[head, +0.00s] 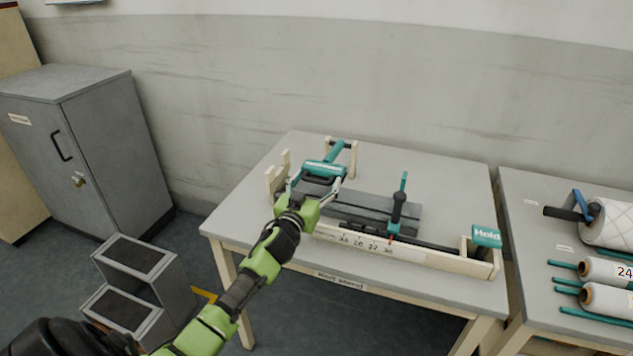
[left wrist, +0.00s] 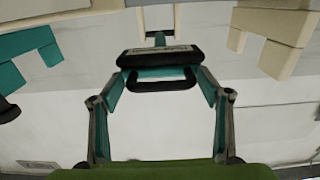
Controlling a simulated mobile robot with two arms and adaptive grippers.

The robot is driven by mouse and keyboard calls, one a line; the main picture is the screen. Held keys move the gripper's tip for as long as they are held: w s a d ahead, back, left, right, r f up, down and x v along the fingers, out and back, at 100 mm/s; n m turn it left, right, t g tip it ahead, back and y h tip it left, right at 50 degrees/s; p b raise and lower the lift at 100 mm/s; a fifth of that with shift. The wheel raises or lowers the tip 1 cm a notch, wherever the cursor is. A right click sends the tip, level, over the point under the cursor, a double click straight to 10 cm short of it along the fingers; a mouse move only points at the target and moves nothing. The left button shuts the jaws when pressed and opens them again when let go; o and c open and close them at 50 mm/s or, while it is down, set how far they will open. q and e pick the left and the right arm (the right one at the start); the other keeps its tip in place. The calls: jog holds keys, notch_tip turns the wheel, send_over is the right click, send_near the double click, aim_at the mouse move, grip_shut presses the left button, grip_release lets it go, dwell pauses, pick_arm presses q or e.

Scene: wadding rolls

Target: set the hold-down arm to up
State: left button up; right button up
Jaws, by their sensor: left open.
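The hold-down arm (head: 334,153) appears to be the teal bar between pale wooden posts at the back of the wooden fixture. A teal crosspiece with a white label (head: 325,168) and a black handle are at its front end. My left gripper (head: 318,184) is open at this handle, a finger on each side. In the left wrist view the black handle (left wrist: 162,85) lies between the spread fingers; I cannot tell whether they touch it. The arm's exact tilt is hard to tell. My right gripper is not in view.
The fixture's front rail (head: 430,256) has a number scale, and a teal-topped black lever (head: 398,205) stands over it. A teal sign (head: 487,236) is at its right end. Wadding rolls (head: 608,222) lie on the right table. A grey step stool (head: 140,262) stands left.

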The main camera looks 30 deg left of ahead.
pick_arm(q)
jog(key=shift+c, duration=0.3)
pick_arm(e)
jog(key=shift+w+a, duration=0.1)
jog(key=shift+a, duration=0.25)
